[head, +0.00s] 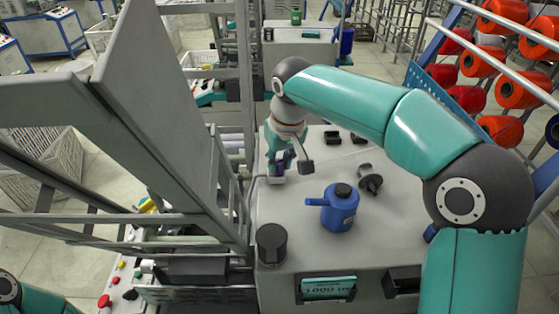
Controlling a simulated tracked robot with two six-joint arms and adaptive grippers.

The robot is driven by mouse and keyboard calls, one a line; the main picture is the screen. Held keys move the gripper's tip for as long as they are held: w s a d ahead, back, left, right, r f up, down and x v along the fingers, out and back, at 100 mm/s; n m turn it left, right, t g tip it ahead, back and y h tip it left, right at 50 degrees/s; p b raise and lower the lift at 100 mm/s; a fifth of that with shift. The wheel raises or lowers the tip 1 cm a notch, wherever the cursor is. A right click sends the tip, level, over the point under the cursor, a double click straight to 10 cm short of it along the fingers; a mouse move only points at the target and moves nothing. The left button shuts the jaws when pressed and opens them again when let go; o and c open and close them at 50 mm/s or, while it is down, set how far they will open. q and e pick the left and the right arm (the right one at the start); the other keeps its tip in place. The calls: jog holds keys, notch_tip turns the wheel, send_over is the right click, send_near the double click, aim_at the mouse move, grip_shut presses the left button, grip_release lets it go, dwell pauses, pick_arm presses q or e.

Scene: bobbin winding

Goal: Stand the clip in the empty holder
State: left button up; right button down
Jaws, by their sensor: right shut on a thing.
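My right gripper (288,163) points down over the grey machine top, left of its middle. It is shut on a small dark purple thing (278,169), which looks like the clip; the fingers hide much of it. I cannot tell whether the clip touches the surface. Two small black block-like pieces (332,137) stand farther back on the right; one may be the holder, but they are too small to tell. My left gripper is out of view; only part of my left arm shows at the lower left.
A blue can (339,209) with a spout stands in front of the gripper. A black spool-like part (369,179) lies to its right, and a black cylinder (271,244) stands at the front left. A grey metal frame (150,110) rises close on the left. Red bobbins (480,62) hang at the right.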

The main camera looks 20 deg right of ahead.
jog(key=shift+r+p, duration=2.15)
jog(key=shift+r, duration=0.15)
